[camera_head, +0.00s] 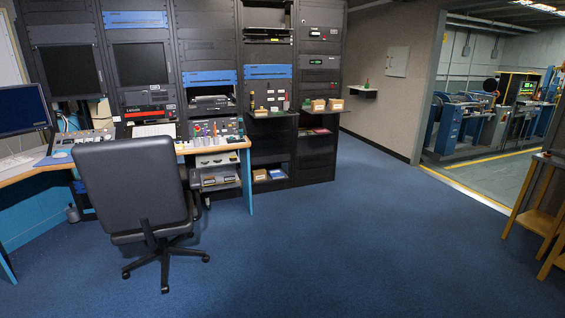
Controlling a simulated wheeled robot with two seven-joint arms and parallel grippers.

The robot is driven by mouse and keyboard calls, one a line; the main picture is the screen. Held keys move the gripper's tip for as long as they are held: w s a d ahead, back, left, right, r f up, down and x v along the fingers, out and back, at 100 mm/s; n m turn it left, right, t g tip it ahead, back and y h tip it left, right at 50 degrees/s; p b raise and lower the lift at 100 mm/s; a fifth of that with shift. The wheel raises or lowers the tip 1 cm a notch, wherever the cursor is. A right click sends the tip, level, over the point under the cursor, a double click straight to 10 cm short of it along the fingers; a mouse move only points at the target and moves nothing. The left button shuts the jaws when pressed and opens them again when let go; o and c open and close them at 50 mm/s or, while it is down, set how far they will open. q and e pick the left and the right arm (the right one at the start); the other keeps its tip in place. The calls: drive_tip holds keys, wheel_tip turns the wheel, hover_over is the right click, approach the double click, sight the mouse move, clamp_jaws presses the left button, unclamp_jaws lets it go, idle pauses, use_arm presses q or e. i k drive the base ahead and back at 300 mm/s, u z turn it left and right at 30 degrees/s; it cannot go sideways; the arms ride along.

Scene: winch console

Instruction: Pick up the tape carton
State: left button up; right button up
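Two small tan cartons stand side by side on a dark shelf of the rack across the room: a left carton (318,105) and a right carton (335,104). Another small tan box (259,175) sits low in the neighbouring rack. They are too small and far to read, so I cannot tell which one is the tape carton. Neither of my grippers is in view.
A black office chair (133,190) stands at the left before a wooden-topped console desk (215,147) with controls. Blue carpet (330,240) is open in the middle. Wooden stands (537,220) are at the right edge, beside a doorway to a workshop.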

sight(317, 105)
drive_tip(key=z, duration=0.5)
drive_tip(key=i, duration=2.55)
drive_tip(key=z, duration=0.35)
drive_tip(key=i, duration=3)
drive_tip(key=u, duration=0.65)
drive_tip(key=i, duration=1.55)
drive_tip(key=u, duration=0.25)
